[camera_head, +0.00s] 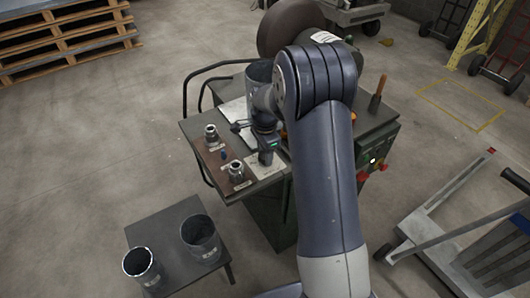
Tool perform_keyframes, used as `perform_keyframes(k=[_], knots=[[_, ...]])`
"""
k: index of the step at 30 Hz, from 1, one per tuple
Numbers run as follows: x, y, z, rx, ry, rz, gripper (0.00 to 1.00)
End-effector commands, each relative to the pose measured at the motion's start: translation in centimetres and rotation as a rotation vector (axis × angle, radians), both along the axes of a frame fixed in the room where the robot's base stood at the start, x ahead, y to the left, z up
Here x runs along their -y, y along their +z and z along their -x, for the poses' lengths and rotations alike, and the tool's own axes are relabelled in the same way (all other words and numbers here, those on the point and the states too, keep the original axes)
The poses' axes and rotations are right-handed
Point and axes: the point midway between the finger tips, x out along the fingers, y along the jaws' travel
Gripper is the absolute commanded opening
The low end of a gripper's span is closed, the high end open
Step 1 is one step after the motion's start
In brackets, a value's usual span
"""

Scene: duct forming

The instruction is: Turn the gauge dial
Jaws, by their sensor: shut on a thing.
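My gripper (264,148) is over the front part of the machine's worktop, just right of a brown panel (218,160). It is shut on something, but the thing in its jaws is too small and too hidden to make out. I cannot pick out the gauge dial for certain; my arm covers much of the worktop behind and right of the gripper. Two metal knob-like fittings stand on the panel, one at the back (211,133) and one nearer the front (236,169). The gripper is apart from both.
A wooden-handled tool (378,93) is at the worktop's right. Two open cans (200,236) (142,264) stand on a low table (150,227) at front left. A pallet jack (440,216) is at right.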

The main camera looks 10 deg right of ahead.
Motion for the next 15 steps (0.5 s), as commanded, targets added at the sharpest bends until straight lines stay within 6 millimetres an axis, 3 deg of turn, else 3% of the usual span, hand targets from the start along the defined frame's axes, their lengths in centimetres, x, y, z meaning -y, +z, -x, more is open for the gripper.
perform_keyframes(k=[9, 15], knots=[[0.01, 0.04, -0.04, 0.001, 0.001, 0.0, 0.61], [0.01, 0.06, -0.02, 0.001, 0.001, 0.0, 0.61]])
